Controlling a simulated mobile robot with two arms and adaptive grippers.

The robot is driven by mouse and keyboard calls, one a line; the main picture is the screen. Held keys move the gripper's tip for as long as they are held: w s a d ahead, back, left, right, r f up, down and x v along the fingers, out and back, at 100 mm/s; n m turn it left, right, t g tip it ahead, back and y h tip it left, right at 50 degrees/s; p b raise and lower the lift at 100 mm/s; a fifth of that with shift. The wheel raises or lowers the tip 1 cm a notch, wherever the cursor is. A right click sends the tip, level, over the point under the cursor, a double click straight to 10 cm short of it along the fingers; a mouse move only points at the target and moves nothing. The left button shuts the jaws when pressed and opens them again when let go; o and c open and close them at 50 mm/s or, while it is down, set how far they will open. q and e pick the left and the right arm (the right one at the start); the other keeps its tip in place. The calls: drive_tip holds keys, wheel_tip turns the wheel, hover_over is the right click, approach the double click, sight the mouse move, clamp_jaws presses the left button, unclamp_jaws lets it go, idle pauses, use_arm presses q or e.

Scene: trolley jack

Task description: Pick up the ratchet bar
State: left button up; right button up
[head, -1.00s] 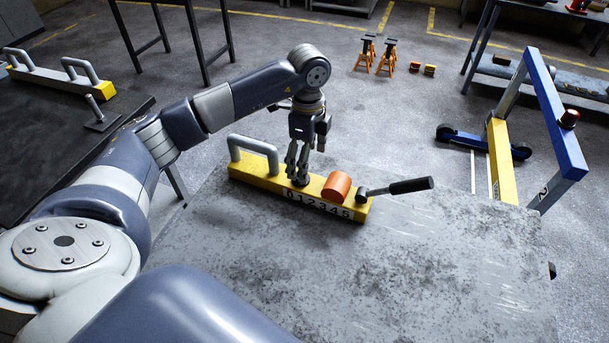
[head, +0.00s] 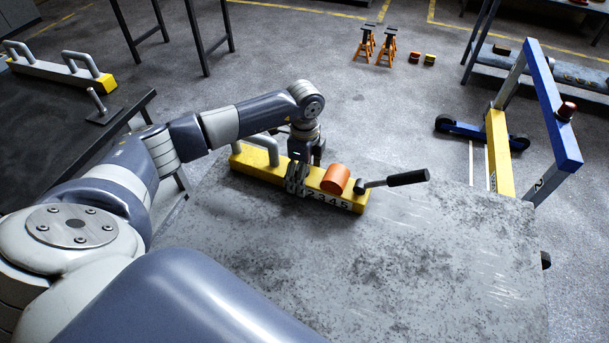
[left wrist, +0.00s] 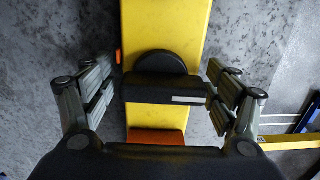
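A yellow bar (head: 245,163) with a number scale on its front side lies on the grey worktop; I take it as the ratchet bar. It has a grey arched handle at its left end, an orange cylinder (head: 335,178) and a black-gripped lever (head: 395,181) at its right. My left gripper (head: 298,179) is low over the bar's middle. In the left wrist view, its fingers (left wrist: 166,90) are spread, one on each side of the yellow bar (left wrist: 165,25). A dark block and disc (left wrist: 162,64) show between them; contact cannot be told. My right gripper is not in view.
The grey worktop (head: 400,260) is bare in front of the bar. A blue and yellow frame (head: 553,110) stands at the right. Orange stands (head: 376,45) are on the floor behind.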

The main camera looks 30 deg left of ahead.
use_arm(q)
clamp_jaws()
drive_tip(key=shift+w+r, duration=0.1)
drive_tip(key=shift+r, duration=0.05)
